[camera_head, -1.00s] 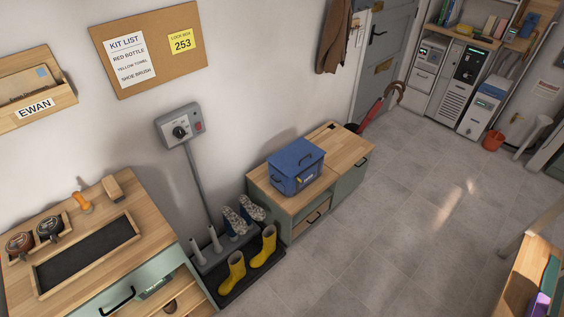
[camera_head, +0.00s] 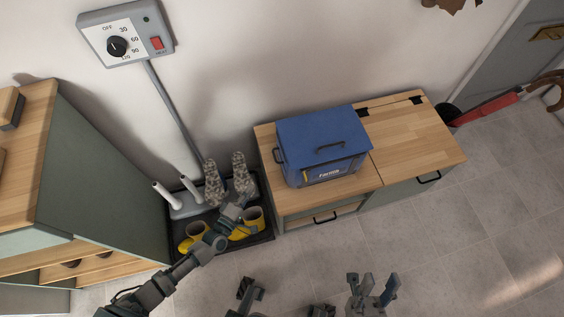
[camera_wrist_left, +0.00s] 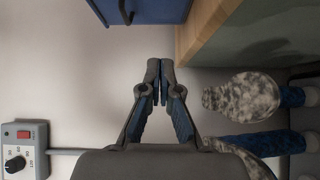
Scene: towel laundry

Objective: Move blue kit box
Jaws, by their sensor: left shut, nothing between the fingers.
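My left gripper (camera_head: 240,199) is over the boot tray, left of the bench and apart from the box. In the left wrist view my left gripper (camera_wrist_left: 160,67) is shut and empty. My right gripper (camera_head: 371,284) is low at the bottom edge, in front of the bench, with its fingers apart and nothing seen between them.
A dial box (camera_head: 126,34) hangs on the wall. A green cabinet (camera_head: 100,185) stands at left. The floor at right (camera_head: 480,240) is clear.

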